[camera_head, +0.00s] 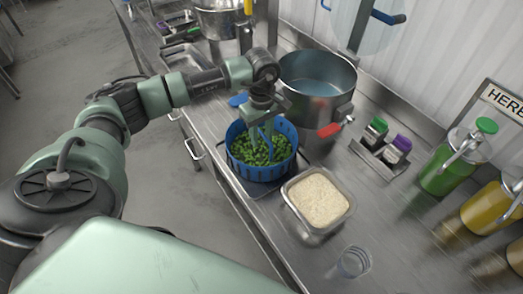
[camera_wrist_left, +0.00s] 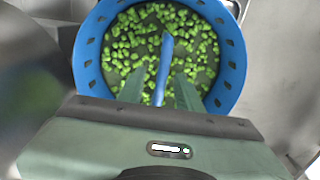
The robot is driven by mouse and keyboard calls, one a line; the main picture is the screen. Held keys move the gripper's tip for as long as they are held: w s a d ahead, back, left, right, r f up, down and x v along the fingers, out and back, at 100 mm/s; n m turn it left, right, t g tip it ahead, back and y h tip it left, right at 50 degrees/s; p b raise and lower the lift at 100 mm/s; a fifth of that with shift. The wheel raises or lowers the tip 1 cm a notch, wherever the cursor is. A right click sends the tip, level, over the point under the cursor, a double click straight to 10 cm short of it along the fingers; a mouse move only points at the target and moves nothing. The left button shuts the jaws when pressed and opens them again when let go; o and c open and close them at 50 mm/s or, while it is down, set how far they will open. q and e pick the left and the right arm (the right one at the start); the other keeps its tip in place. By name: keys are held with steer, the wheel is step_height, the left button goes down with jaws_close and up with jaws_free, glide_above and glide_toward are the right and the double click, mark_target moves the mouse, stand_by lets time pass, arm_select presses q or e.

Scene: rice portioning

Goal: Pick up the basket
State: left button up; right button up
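A blue round basket (camera_head: 262,172) holding green chopped pieces (camera_head: 252,150) stands on the steel counter, on a dark flat plate. Its blue upright handle rises from the middle. My left gripper (camera_head: 262,133) points down over the basket. In the left wrist view, the left gripper's two green fingers (camera_wrist_left: 161,78) are on either side of the blue handle (camera_wrist_left: 163,68), with a gap showing between them and it. The basket (camera_wrist_left: 88,55) fills the upper part of that view. My right gripper is not in view.
A steel pot of liquid (camera_head: 318,88) stands behind the basket, close to my left wrist. A container of rice (camera_head: 346,217) is at its right. Bottles (camera_head: 455,165), small jars (camera_head: 376,130) and a glass (camera_head: 354,262) stand farther right. The counter (camera_head: 285,238) has bare room in front.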

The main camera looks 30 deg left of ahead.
arm_select(q)
steer(key=shift+f, duration=0.1)
steer(key=shift+c, duration=0.3)
jaws_close()
stand_by(1.3)
